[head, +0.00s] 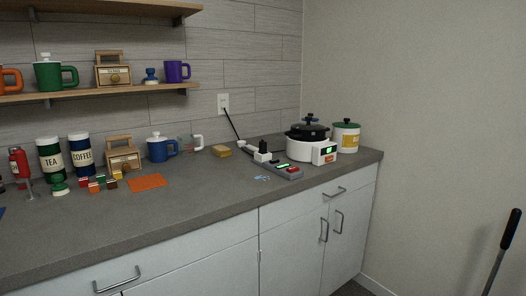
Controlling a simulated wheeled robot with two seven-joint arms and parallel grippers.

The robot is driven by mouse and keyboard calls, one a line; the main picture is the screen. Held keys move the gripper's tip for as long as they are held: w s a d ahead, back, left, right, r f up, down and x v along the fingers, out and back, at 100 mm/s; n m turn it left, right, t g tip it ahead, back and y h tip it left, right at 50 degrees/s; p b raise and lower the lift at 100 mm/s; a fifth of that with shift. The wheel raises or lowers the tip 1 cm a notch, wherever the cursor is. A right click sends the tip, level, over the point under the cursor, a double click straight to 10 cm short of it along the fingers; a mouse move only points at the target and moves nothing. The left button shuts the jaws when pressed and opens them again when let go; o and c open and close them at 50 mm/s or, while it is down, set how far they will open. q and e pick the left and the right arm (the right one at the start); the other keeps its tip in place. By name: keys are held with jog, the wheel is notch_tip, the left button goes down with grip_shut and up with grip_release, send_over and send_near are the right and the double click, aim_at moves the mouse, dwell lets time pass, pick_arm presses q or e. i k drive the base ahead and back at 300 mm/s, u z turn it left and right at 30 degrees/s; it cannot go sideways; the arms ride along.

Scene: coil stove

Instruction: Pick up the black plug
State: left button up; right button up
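A small black plug (263,146) is on the grey countertop, at the back end of a grey power strip (292,175). It looks upright, directly behind or above a white plug (262,157). I cannot tell whether the black plug sits in a socket. The strip has a green light and red parts on top. Neither of my grippers is in the head view.
A white cooker (300,150) with a black pot stands right of the strip, beside a green-lidded canister (346,138). A dark cord (231,123) runs down from the wall outlet (223,103). Mugs, canisters and an orange mat (147,182) are left. The front counter is clear.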

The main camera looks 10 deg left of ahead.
aim_at(262, 144)
jog(key=z, duration=1)
jog(key=i, duration=2.1)
jog(key=u, duration=1.65)
